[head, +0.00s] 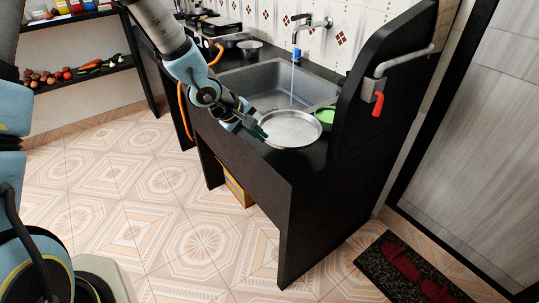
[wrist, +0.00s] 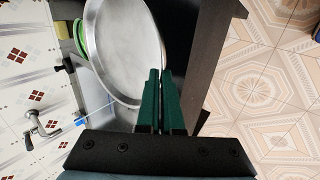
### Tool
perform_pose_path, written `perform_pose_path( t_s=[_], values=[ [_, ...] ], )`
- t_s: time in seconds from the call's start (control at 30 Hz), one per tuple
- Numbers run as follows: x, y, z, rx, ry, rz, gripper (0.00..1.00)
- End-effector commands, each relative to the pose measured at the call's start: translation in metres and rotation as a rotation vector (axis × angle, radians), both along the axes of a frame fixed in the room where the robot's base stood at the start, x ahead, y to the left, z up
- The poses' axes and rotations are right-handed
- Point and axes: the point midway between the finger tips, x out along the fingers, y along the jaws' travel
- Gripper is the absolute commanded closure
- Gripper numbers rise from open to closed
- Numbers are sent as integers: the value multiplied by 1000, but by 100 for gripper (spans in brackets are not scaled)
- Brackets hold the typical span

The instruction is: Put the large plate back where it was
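The large plate (head: 289,128) is a round, pale metal dish with a raised rim. In the head view it is at the near right corner of the sink, over the black counter; whether it rests on the counter is hard to tell. It shows nearly face-on in the wrist view (wrist: 122,45). My gripper (head: 261,131) is at the plate's left edge. In the wrist view its green fingers (wrist: 160,72) are close together, with the rim running in at their tips. They look shut on the rim, though the contact is partly hidden.
A green bowl (head: 325,115) sits close behind the plate. Water runs from the faucet (head: 297,50) into the grey sink (head: 262,86). A tall black side panel (head: 385,75) rises right of the plate. The near counter corner (head: 292,170) is bare.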

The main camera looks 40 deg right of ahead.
Motion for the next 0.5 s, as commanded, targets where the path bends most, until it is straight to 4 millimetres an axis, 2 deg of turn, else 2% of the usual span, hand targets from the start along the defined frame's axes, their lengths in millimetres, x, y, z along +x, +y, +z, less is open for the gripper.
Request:
perform_pose_path(
  t_s=[0.03, 0.23, 0.5],
  values=[
    [-1, -1, -11, 1, 1, -2, 100],
    [0, -1, -28, -1, 0, -1, 100],
    [0, -1, -63, -1, 0, -2, 100]
  ],
)
